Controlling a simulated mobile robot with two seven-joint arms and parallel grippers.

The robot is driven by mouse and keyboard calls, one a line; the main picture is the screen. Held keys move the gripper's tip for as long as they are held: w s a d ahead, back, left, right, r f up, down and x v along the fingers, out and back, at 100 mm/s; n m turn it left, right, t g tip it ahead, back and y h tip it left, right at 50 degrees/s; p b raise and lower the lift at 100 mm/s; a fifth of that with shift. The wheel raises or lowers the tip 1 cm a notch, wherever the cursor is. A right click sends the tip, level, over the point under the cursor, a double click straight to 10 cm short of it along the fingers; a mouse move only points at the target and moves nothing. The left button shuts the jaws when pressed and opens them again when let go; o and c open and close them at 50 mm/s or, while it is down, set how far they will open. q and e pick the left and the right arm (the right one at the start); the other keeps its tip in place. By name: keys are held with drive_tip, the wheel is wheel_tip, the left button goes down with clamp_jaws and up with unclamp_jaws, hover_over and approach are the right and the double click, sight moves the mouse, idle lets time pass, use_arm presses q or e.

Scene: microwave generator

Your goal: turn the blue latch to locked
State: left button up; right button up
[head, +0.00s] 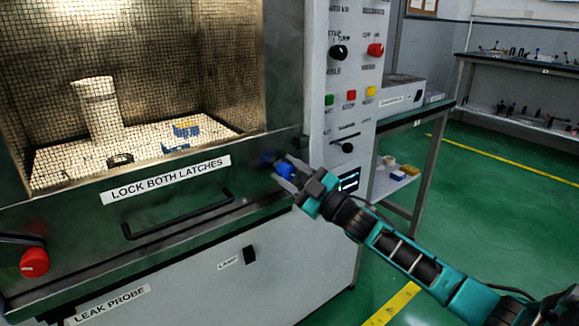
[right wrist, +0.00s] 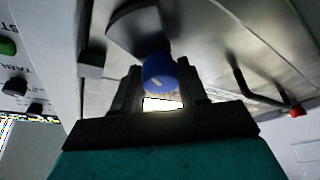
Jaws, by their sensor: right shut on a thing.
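The blue latch (head: 284,169) is a round blue knob on the right end of the door's lower frame. My right gripper (head: 288,172) reaches it from the right, with its fingers around the knob. In the right wrist view the blue latch (right wrist: 160,72) sits between the two fingertips of my right gripper (right wrist: 158,80), which is shut on it. A dark plate shows behind the knob there. Whether the latch stands locked is hard to tell. My left gripper is not in view.
A red latch knob (head: 34,262) is at the door's left end. A black door handle (head: 178,214) runs below the "LOCK BOTH LATCHES" label (head: 165,180). A control panel (head: 345,100) with knobs and buttons rises just right of the latch. Green floor (head: 480,230) is clear at right.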

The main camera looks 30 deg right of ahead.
drive_tip(key=shift+f+n+g+y+p, duration=0.1)
drive_tip(key=shift+n+g+y+p, duration=0.35)
drive_tip(key=shift+n, duration=0.75)
drive_tip(key=shift+n+g+p, duration=0.35)
drive_tip(key=shift+n+p, duration=0.15)
drive_tip(key=shift+n, duration=0.5)
drive_tip(key=n+p, duration=0.1)
drive_tip(key=n, duration=0.1)
drive_tip(key=n+g+p, duration=0.1)
drive_tip(key=n, duration=0.1)
drive_tip(key=shift+g+y, duration=0.25)
drive_tip(key=shift+g, duration=0.05)
drive_tip(key=shift+n+g+p, duration=0.6)
drive_tip(key=shift+n+p, duration=0.65)
drive_tip(key=shift+n, duration=0.25)
drive_tip(key=shift+d, duration=0.1)
drive_tip(key=shift+n+h+p, duration=0.4)
drive_tip(key=shift+n, duration=0.1)
drive_tip(key=shift+d+n, duration=0.1)
drive_tip(key=shift+n, duration=0.2)
